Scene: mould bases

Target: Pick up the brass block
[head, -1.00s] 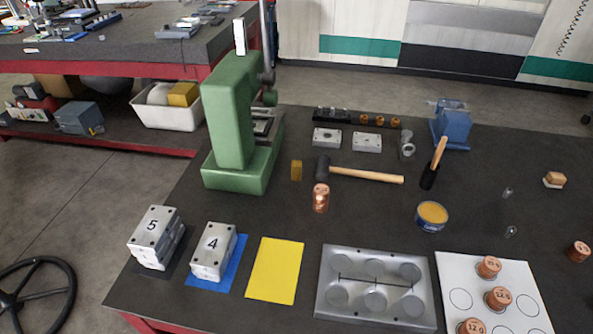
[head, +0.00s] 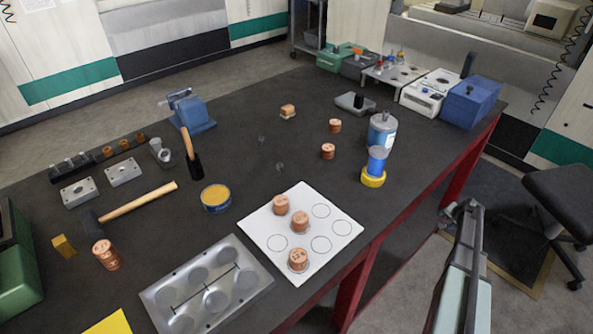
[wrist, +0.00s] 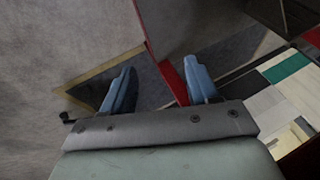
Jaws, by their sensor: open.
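The brass block (head: 64,246) is a small golden-brown block standing on the dark table at the left of the head view. It is beside a copper cylinder (head: 106,255) and left of the mallet (head: 135,202). My gripper (wrist: 159,66) shows in the wrist view with its two blue fingers wide apart and nothing between them. Floor and a red table part lie beyond the fingers. In the head view my arm is at the lower right, off the table's right edge and far from the block. The block is not in the wrist view.
The green press (head: 15,265) stands left of the block. The grey mould plate (head: 207,288), white sheet (head: 330,225) with copper cylinders and yellow tin (head: 215,198) lie between block and arm. The table's middle back is fairly clear.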

